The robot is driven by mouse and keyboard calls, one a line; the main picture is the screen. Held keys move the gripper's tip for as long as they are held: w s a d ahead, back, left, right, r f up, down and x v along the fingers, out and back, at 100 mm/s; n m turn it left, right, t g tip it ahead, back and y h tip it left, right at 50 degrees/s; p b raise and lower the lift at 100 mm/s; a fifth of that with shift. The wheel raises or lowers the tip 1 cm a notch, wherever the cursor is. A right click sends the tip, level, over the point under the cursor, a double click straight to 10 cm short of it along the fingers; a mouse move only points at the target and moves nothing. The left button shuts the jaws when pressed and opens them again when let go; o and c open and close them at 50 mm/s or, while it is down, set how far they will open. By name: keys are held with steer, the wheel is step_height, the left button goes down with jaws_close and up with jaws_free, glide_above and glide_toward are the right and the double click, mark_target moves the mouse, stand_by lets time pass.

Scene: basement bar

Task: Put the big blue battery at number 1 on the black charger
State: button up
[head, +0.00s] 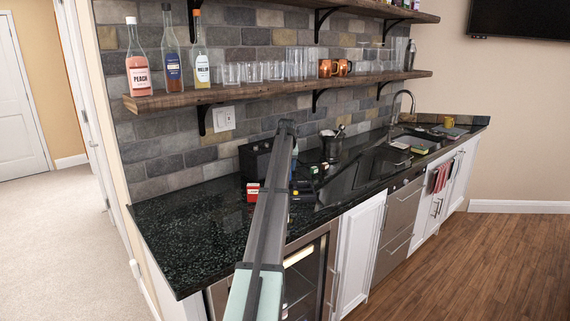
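My arm rises from the bottom middle across the counter. Its far joint is by the back wall, and my gripper cannot be made out. Several small items (314,170) sit on the black counter just right of the arm, with tiny coloured spots. They are too small for me to tell which is the big blue battery or the black charger. No number 1 is readable. Part of the counter behind the arm is hidden.
A red and white box (253,191) and a black appliance (254,160) stand left of the arm. A black utensil cup (331,148) stands at the back. A wooden shelf (160,102) with bottles and glasses hangs above. The left counter (190,225) is clear.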

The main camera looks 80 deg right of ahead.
steer(key=shift+f, duration=2.15)
steer(key=o, duration=1.2)
steer(key=shift+o, duration=0.2)
steer(key=w+v, duration=0.1)
steer(key=v, duration=1.2)
steer(key=shift+s+a+r, duration=0.15)
steer(key=shift+s+r, duration=0.25)
steer(key=shift+s, duration=0.1)
